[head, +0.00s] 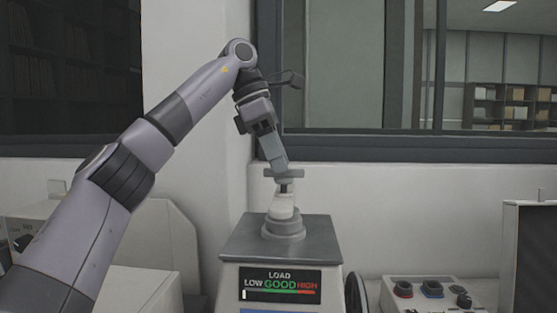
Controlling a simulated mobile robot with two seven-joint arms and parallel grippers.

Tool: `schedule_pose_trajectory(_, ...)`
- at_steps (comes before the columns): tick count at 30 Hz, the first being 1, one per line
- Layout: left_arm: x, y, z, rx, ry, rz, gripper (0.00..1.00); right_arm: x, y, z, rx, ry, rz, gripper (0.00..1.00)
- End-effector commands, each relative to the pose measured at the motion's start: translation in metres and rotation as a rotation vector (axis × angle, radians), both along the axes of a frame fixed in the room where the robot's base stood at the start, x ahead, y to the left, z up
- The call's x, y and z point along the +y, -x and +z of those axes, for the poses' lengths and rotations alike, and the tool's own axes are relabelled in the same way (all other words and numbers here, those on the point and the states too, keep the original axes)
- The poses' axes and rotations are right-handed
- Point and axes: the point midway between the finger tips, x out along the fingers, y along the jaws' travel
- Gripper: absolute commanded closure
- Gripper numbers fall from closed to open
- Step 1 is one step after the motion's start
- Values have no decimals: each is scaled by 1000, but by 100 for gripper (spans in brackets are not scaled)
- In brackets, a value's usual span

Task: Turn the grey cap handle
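The grey cap handle (290,174) is a short crossbar on a dark stem above the pale cap (283,206) of the mounting press (310,230). My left gripper (277,165) comes down onto the handle from above, slightly tilted. Its fingertips overlap the middle of the crossbar. I see the fingers nearly edge-on, so whether they are closed on it cannot be told. My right gripper is not in view.
The press's load display (280,285) shows LOW, GOOD and HIGH, with a white mark at the low end. Pale equipment stands at left.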

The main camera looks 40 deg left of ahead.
Motion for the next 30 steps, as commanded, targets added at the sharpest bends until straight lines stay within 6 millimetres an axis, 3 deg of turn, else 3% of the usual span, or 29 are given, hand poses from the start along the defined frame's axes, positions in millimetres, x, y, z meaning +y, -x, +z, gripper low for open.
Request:
schedule_pose_trajectory(13, -2, -2, -7, -2, 1, 2, 62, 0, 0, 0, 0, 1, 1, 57)
schedule_pose_trajectory(14, -2, -2, -7, -2, 1, 2, 68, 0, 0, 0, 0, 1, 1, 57)
schedule_pose_trajectory(17, -2, -2, -7, -2, 1, 2, 100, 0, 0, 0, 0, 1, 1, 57)
schedule_pose_trajectory(30, -2, -1, -7, -2, 0, 51, 100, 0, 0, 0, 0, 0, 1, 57)
